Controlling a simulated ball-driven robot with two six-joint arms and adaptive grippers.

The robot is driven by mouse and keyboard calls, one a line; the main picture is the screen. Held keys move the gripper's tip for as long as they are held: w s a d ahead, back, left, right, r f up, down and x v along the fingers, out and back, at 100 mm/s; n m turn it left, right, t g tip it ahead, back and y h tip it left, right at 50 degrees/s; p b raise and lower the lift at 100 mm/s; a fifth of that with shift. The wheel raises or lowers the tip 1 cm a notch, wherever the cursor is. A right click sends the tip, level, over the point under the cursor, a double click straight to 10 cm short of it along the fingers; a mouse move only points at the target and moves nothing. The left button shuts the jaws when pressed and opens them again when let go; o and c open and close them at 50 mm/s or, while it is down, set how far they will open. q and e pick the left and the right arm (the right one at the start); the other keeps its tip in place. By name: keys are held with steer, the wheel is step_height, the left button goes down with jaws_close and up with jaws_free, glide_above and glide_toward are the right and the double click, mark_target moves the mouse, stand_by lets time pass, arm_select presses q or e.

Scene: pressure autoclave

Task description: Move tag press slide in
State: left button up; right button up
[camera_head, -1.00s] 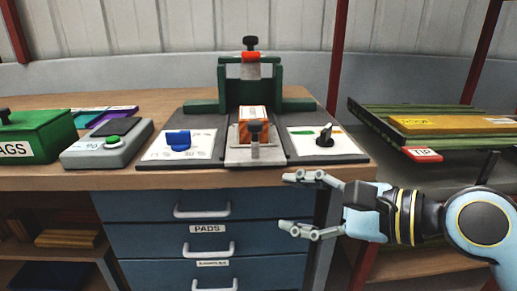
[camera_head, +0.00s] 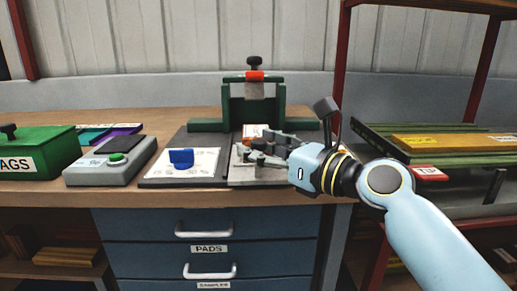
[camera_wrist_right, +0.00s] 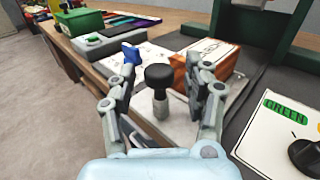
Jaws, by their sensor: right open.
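The tag press (camera_head: 282,116) is a green frame with a black top knob on a dark base at the back of the bench. Its grey slide plate (camera_head: 240,177) reaches out toward the front edge. In the right wrist view, an upright post with a black knob (camera_wrist_right: 159,76) stands on the slide, and an orange block with a white top (camera_wrist_right: 208,62) sits behind it. My right gripper (camera_head: 256,147) is over the slide, open, with one finger on each side of the knob; contact is not clear. In the head view my gripper hides the knob and most of the block.
A blue-knob panel (camera_head: 205,165) lies left of the slide. A panel marked GREEN (camera_wrist_right: 272,128) with a black knob lies right of it. A grey green-button box (camera_head: 108,170) and green box (camera_head: 36,155) stand further left. A rack with boards (camera_head: 440,143) stands right.

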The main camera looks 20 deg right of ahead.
steer(key=shift+w+a, duration=0.2)
steer(key=shift+w, duration=0.1)
jaws_close()
steer(key=shift+a, duration=0.2)
stand_by(0.8)
